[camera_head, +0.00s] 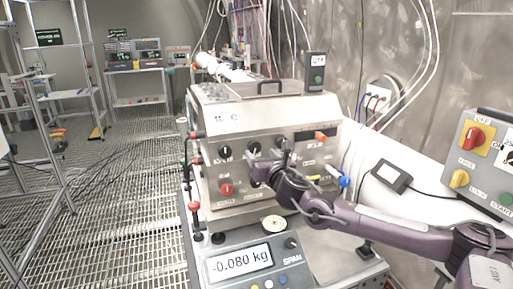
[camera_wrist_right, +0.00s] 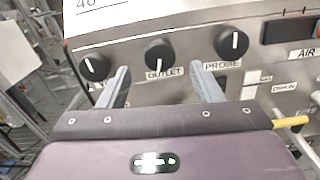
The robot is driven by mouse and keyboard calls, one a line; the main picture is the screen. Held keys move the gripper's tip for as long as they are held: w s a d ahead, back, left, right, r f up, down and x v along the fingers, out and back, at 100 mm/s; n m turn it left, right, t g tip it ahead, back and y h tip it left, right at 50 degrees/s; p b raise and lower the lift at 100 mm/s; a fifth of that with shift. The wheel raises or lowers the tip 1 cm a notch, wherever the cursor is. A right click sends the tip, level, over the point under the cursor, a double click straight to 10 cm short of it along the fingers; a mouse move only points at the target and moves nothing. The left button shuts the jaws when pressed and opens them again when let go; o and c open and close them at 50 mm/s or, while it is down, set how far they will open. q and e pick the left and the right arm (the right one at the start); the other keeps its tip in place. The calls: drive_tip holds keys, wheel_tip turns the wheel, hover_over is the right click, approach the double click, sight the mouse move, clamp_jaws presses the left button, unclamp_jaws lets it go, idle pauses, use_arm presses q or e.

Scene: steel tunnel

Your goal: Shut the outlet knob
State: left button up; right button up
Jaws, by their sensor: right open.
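The outlet knob (camera_wrist_right: 158,54) is a round black knob with a white mark that runs from its middle toward its lower edge. It is the middle one of three knobs on a steel panel in the right wrist view, with the OUTLET label below it. It also shows in the head view (camera_head: 253,148). My right gripper (camera_wrist_right: 160,67) is open and empty, with one finger to the left and one to the right of the outlet knob. Whether the fingers touch it I cannot tell. My right gripper shows in the head view (camera_head: 268,160) before the panel. My left gripper is not in view.
A left knob (camera_wrist_right: 95,67) and the PROBE knob (camera_wrist_right: 233,44) flank the outlet knob closely. A red knob (camera_head: 227,190) is lower on the panel. A scale (camera_head: 240,262) reading -0.080 kg stands in front. A control box (camera_head: 480,160) is at right.

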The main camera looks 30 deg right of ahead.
sight(256, 148)
drive_tip(key=shift+p+x, duration=0.65)
drive_tip(key=shift+x, duration=1.8)
drive_tip(key=c, duration=1)
